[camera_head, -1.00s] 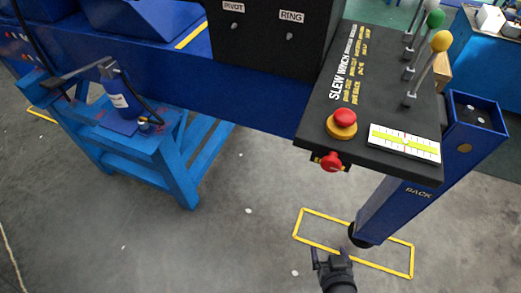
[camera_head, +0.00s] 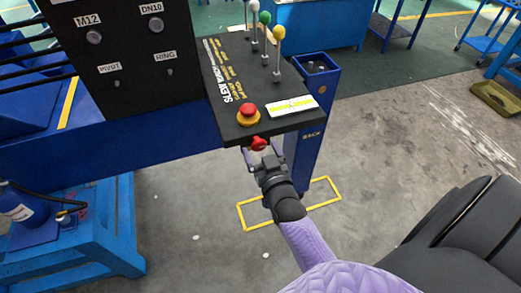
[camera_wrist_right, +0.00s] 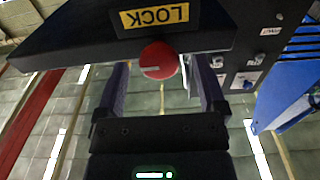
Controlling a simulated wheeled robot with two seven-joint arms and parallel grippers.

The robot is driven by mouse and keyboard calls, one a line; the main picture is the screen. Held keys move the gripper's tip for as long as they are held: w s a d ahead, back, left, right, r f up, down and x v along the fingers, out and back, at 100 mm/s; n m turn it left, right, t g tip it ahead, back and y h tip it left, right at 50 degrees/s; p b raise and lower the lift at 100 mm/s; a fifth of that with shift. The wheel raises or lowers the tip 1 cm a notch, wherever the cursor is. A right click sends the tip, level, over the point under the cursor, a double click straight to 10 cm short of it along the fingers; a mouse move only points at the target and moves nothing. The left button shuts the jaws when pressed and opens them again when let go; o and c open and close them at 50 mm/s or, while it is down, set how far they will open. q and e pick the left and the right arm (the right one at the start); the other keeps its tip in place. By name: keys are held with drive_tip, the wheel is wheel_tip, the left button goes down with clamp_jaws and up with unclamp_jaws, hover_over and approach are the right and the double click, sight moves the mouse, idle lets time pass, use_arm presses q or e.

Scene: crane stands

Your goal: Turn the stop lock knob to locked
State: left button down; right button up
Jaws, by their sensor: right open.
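The red stop lock knob (camera_head: 259,143) sits on the front edge of the black control panel (camera_head: 225,80), below the red mushroom button on its yellow base (camera_head: 248,114). In the right wrist view the knob (camera_wrist_right: 159,61) is a round red disc with a pale line across it, beside a yellow LOCK label (camera_wrist_right: 155,16). My right gripper (camera_head: 259,154) is open just in front of the knob. In the wrist view its two fingers (camera_wrist_right: 162,85) stand apart on either side of the knob, with gaps visible. My left gripper is not in view.
Levers with white, green and yellow balls (camera_head: 265,37) rise from the panel's back. A white and yellow gauge (camera_head: 292,106) lies near its right edge. A blue post (camera_head: 304,160) stands beneath the panel. A blue stand (camera_head: 100,235) is at lower left. Grey floor is open to the right.

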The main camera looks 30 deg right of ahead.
drive_tip(key=shift+w+d, duration=0.15)
drive_tip(key=shift+w, duration=0.1)
drive_tip(key=c, duration=0.3)
clamp_jaws()
